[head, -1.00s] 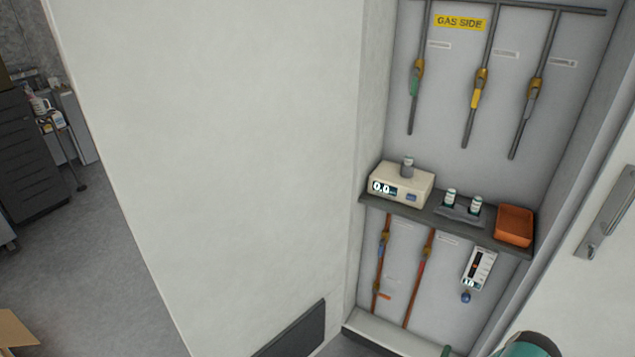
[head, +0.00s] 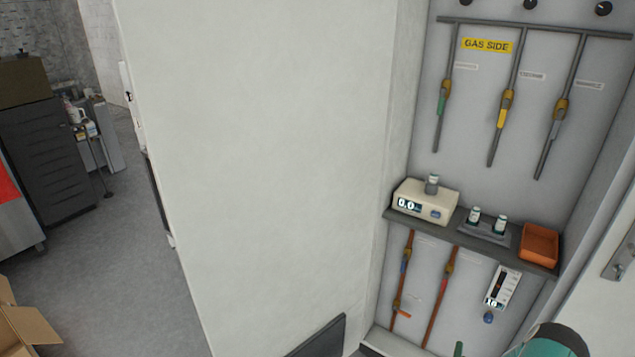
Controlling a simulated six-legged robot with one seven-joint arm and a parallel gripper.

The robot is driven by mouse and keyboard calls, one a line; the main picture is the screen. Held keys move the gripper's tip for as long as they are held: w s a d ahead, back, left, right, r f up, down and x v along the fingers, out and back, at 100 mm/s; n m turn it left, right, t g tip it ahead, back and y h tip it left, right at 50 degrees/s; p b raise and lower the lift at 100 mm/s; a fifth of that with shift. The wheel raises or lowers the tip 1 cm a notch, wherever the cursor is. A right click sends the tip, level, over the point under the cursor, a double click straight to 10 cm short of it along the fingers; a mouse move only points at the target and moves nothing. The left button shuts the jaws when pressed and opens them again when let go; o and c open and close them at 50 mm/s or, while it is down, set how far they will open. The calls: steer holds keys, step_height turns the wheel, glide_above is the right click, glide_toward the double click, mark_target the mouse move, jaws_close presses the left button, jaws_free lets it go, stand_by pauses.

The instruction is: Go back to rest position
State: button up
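My gripper is not in view. A teal and dark rounded part (head: 550,341) shows at the bottom right edge, and I cannot tell whether it belongs to my arm. The gas side panel (head: 480,100) fills the right of the head view, with a yellow sign and several pipes and valves. A dark shelf (head: 398,219) crosses it. On the shelf stand a cream meter (head: 412,195) reading 0.0 with a small vial on top, two vials in a dark holder (head: 486,232), and an orange tray (head: 540,240).
A large white wall (head: 260,160) fills the middle. At the left, the grey floor (head: 110,270) is open. A dark drawer cabinet (head: 50,160) stands at the far left, and an open cardboard box (head: 28,330) lies at the lower left.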

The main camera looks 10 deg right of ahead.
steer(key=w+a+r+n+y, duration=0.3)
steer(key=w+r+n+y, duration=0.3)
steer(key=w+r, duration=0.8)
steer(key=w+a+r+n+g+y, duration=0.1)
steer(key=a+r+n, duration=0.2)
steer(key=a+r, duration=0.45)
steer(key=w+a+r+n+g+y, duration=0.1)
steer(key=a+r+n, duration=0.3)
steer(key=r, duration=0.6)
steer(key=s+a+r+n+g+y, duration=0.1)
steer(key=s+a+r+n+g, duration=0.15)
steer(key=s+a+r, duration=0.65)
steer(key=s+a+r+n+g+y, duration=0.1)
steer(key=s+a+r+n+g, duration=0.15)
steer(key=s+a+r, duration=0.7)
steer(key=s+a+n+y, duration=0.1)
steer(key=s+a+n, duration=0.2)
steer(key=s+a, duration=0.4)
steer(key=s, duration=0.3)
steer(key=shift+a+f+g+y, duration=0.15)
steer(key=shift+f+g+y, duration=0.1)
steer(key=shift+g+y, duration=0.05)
